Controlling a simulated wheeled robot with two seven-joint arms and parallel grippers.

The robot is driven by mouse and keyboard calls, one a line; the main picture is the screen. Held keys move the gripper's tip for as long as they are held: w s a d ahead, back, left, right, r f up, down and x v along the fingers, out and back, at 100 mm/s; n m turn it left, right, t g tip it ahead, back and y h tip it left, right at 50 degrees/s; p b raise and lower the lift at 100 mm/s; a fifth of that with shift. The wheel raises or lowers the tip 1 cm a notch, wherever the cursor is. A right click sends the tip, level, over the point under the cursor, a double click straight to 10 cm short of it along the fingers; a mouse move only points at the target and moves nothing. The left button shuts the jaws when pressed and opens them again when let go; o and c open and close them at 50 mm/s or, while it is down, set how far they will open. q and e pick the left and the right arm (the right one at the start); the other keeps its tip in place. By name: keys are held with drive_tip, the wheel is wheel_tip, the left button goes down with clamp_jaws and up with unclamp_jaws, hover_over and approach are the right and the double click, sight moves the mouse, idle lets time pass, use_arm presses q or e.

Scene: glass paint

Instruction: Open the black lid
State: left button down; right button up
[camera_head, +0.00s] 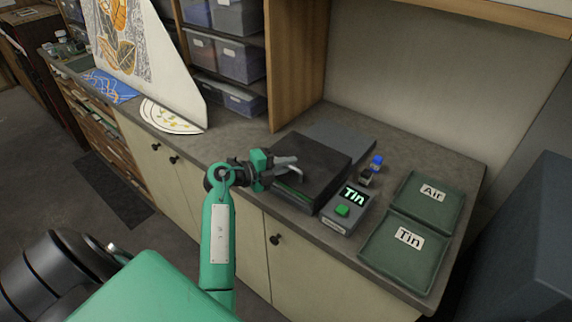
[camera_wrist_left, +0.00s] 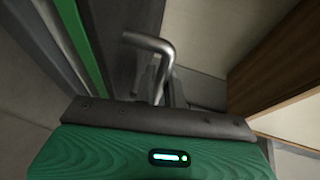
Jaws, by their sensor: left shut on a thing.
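The black lid (camera_head: 312,163) tops a dark box on the counter and appears closed, lying flat. A silver bent handle (camera_head: 292,171) is at its left front side. My left gripper (camera_head: 280,170) is at that handle, shut on it. My right gripper is not in view.
Right of the box are a grey unit (camera_head: 345,211) reading "Tin" with a green button, and a small blue-topped item (camera_head: 376,161). Green trays labelled "Air" (camera_head: 447,210) and "Tin" (camera_head: 388,264) lie further right. A wooden panel (camera_head: 297,60) and shelf bins (camera_head: 240,62) stand behind.

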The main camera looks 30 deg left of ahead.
sight(320, 144)
use_arm(q)
drive_tip(key=w, duration=0.5)
drive_tip(key=w+d, duration=0.1)
drive_tip(key=w, duration=1.1)
drive_tip(key=shift+w+d, duration=0.15)
drive_tip(key=c, duration=1.5)
unclamp_jaws()
drive_tip(key=b+v, duration=0.3)
drive_tip(key=v, duration=0.9)
drive_tip(key=shift+f, duration=0.15)
drive_tip(key=shift+v, duration=0.9)
